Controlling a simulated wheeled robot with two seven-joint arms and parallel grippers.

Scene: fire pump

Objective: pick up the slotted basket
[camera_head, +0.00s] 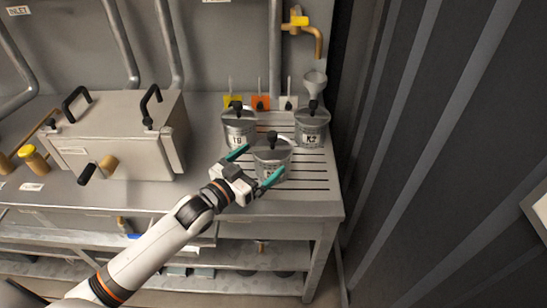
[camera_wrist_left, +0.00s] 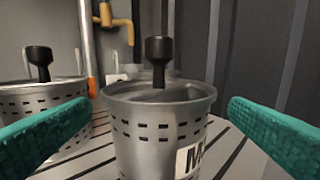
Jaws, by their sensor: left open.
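The slotted basket (camera_wrist_left: 158,125) is a grey metal can with rows of small slots, a lid with a black knob and a partly visible label starting with "M". It stands upright on the slatted rack and also shows in the head view (camera_head: 272,160), at the front of a group of three. My left gripper (camera_head: 254,167) is open, its teal fingers on either side of this front basket. In the left wrist view the fingers stand apart from the basket, with gaps on both sides. My right gripper is not in view.
Two similar baskets stand behind, one at left (camera_head: 239,130) and one at right (camera_head: 311,128). A steel box with black handles (camera_head: 122,138) is left on the bench. A dark corrugated wall (camera_head: 430,150) bounds the right side. The slatted rack's front (camera_head: 300,200) is clear.

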